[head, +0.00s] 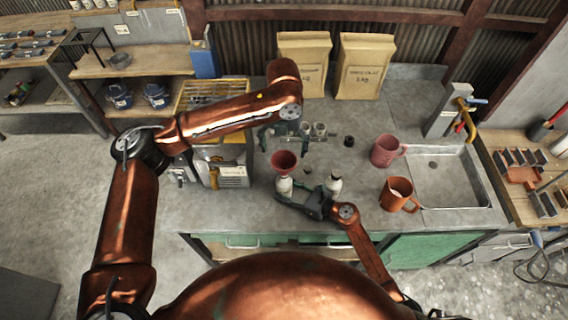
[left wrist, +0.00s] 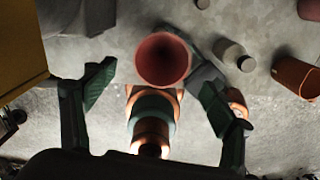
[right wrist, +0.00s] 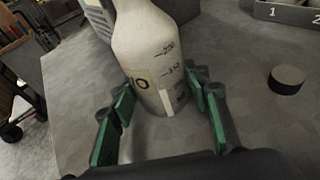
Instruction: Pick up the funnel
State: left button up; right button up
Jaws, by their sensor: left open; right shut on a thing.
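The red funnel (head: 284,160) stands over the mouth of a pale bottle (head: 284,185) on the worktop, and seems seated in it. In the left wrist view the funnel (left wrist: 163,60) shows from above as a round red cup, between and beyond the fingers. My left gripper (left wrist: 157,95) is open and empty, not touching the funnel. My right gripper (right wrist: 160,112) is shut on the bottle (right wrist: 155,60), which has printed volume marks. The bottle's top is outside the right wrist view, so the funnel does not show there.
A second bottle (head: 334,185) stands just right of the held one. A pink mug (head: 383,152) and an orange mug (head: 397,198) stand further right, before the sink (head: 450,190). A small dark cylinder (head: 349,141) stands behind. Two paper bags (head: 363,72) stand at the back.

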aim_at(284, 167)
pick_arm(q)
jog(key=f, duration=1.1)
jog(key=shift+w+d+f, duration=0.1)
jog(key=shift+w+f, duration=0.05)
jog(key=shift+w, duration=0.1)
jog(key=shift+c, duration=0.7)
jog(key=c, duration=1)
jog(key=shift+c, duration=0.6)
